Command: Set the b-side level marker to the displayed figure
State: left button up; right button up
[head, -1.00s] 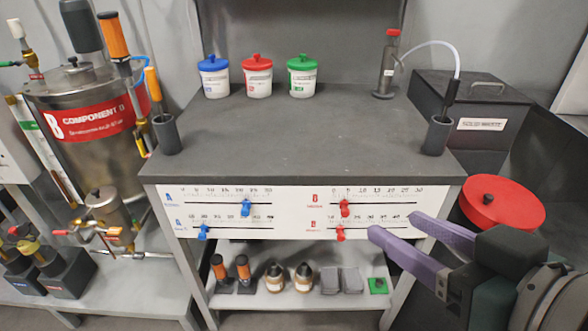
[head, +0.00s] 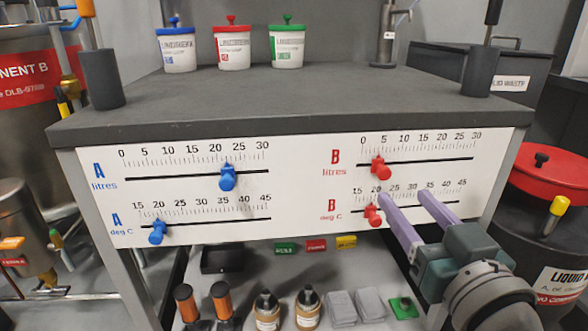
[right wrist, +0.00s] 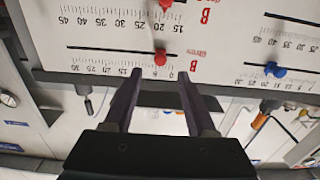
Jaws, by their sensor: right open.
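The B litres marker (head: 379,168) is a red knob on the upper right slot of the white scale panel (head: 300,200), a little below 5 on its 0 to 30 scale. It also shows in the right wrist view (right wrist: 160,58), upside down, just beyond the gap between the fingertips. The red B deg C marker (head: 373,215) sits on the slot below, near 20. My right gripper (head: 404,196) is open and empty in front of the panel, its lilac fingers below and right of the B litres marker. In the right wrist view the gripper (right wrist: 159,76) shows dark fingers. No displayed figure is readable.
Blue A litres (head: 228,177) and A deg C (head: 158,231) markers sit on the left slots. The dark tabletop (head: 300,100) overhangs the panel, with three lidded tubs at the back. Bottles and blocks stand on the shelf (head: 255,275) below. A red-lidded drum (head: 550,175) stands at right.

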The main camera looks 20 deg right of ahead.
aim_at(386, 175)
jog(key=b+x, duration=0.2)
jog(key=x, duration=0.6)
jog(key=shift+c, duration=0.3)
grip_shut()
dwell(0.5)
dwell(0.4)
